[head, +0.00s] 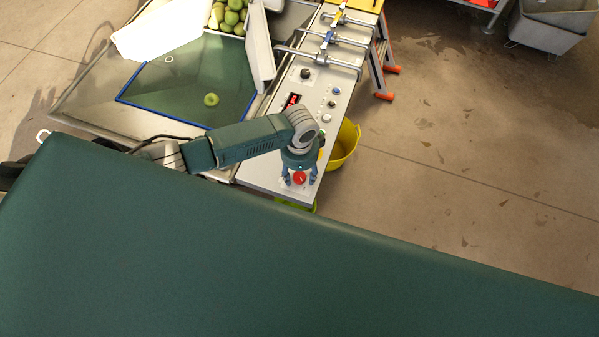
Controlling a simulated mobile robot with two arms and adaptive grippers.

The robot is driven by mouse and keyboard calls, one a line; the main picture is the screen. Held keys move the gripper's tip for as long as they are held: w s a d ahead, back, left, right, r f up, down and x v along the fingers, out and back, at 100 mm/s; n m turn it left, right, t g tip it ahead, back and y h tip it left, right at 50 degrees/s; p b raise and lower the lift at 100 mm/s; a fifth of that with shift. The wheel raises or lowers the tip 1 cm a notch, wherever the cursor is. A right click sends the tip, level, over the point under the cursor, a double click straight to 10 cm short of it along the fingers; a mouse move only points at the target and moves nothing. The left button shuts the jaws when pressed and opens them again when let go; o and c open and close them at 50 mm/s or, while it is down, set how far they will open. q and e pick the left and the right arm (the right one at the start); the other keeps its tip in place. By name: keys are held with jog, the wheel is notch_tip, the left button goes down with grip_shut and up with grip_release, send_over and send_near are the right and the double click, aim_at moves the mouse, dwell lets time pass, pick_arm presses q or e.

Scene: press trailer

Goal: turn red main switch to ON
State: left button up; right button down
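A red round knob (299,178), which looks like the main switch, sits at the near end of the grey control panel (262,172). Its ON/OFF marking is too small to read. My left gripper (299,181) points down over this end of the panel. Its two fingers are apart, one on each side of the red knob, with a small gap seeming to show on both sides. I cannot tell how high the fingertips are above the panel. My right gripper is not in view.
A blue-edged basin (190,80) with a green apple (211,99) lies left. A yellow bucket (345,145) stands right of the panel. The floor at right is mostly clear.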

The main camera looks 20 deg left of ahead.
aim_at(300, 176)
pick_arm(q)
jog(key=shift+r, duration=0.2)
notch_tip(300, 176, up, 12)
jog(key=shift+f, duration=0.2)
dwell(0.7)
